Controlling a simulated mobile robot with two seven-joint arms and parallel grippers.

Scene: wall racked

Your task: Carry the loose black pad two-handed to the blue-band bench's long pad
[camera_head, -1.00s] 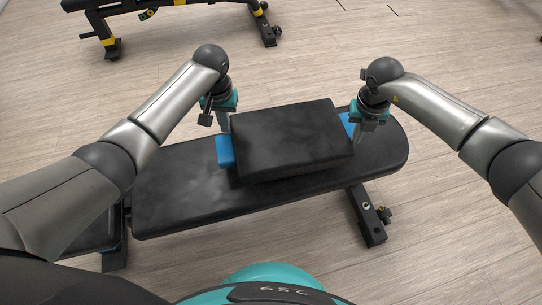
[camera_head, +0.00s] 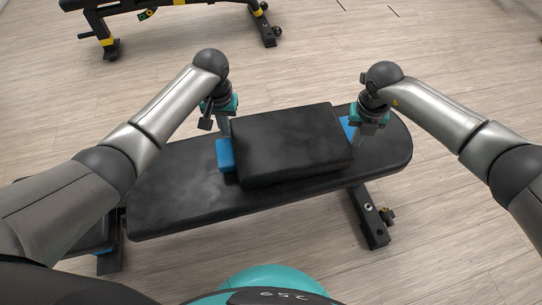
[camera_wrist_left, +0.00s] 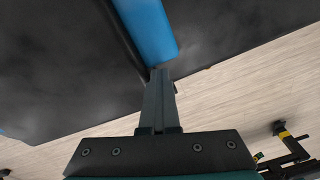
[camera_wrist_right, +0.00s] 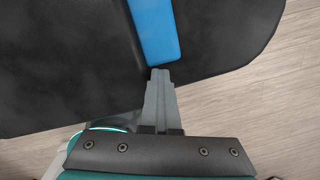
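The loose black pad (camera_head: 292,143) is a thick block with a blue piece at each end, the left one (camera_head: 225,154) and the right one (camera_head: 347,128). It is over the blue-band bench's long pad (camera_head: 180,197), roughly level; I cannot tell whether they touch. My left gripper (camera_head: 224,133) is at the far end of the left blue piece, and my right gripper (camera_head: 358,133) is beside the right one. In the left wrist view the fingers (camera_wrist_left: 160,74) are close together at the blue piece's end. The right wrist view shows the same (camera_wrist_right: 159,74). The fingertips' contact is partly hidden.
The bench's shorter seat pad (camera_head: 85,232) is at the lower left. A bench leg with a knob (camera_head: 372,220) stands at the right. Another black bench with yellow parts (camera_head: 175,8) stands at the back left. The wooden floor around is clear.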

